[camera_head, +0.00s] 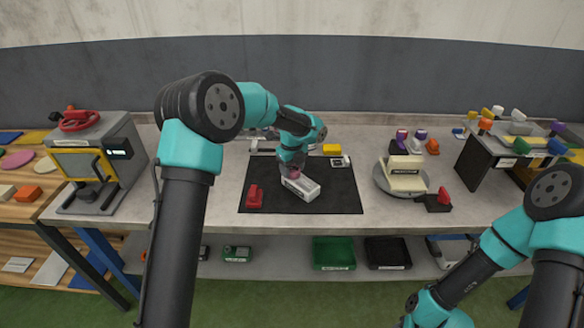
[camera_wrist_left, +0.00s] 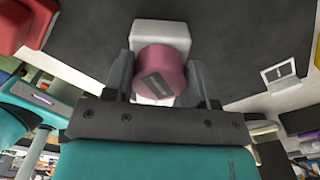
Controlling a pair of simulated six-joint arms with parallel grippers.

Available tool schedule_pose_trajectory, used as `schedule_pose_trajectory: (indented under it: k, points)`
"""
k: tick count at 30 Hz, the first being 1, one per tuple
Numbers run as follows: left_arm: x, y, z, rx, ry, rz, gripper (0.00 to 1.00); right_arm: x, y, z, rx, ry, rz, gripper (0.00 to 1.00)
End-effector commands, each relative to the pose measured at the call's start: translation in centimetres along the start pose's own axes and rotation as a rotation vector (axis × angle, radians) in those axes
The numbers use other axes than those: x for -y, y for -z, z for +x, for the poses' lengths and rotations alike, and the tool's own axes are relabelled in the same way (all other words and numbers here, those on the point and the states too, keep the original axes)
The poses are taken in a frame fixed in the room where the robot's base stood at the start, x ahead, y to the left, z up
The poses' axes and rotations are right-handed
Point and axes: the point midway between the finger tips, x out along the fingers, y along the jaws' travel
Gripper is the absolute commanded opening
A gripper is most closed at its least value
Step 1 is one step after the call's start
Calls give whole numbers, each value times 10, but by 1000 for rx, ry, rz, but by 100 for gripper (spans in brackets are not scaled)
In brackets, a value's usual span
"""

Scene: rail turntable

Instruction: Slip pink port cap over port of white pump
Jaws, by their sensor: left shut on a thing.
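The white pump (camera_head: 301,187) lies on the dark mat in the middle of the bench, set at a slant. The pink port cap (camera_wrist_left: 160,72) sits between the fingers of my left gripper (camera_wrist_left: 162,82), which is shut on it. In the head view my left gripper (camera_head: 292,171) is at the pump's far left end, with a little pink showing. In the left wrist view the white pump (camera_wrist_left: 160,32) shows behind the cap. The port is hidden, so I cannot tell whether the cap is around it. My right gripper is out of view.
A red object (camera_head: 254,196) stands on the dark mat (camera_head: 335,204) left of the pump. A round turntable (camera_head: 382,184) with a cream block is to the right. A grey press (camera_head: 98,160) stands left, and a rack of coloured pieces (camera_head: 490,150) stands far right.

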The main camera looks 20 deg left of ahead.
Motion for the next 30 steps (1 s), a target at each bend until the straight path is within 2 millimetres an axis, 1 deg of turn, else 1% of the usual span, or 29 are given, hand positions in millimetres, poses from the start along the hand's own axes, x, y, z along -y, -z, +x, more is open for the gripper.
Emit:
schedule_pose_trajectory:
  k: [6,7,16,25,28,30]
  points:
    - [0,0,3,0,0,0,30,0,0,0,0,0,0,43]
    - [0,0,3,0,0,0,53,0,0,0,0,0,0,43]
    - [0,0,3,0,0,0,81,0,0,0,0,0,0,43]
    - [0,0,1,0,1,0,81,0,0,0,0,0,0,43]
    - [0,0,-5,1,2,0,81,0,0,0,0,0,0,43]
    - [1,0,-12,1,3,-1,81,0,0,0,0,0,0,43]
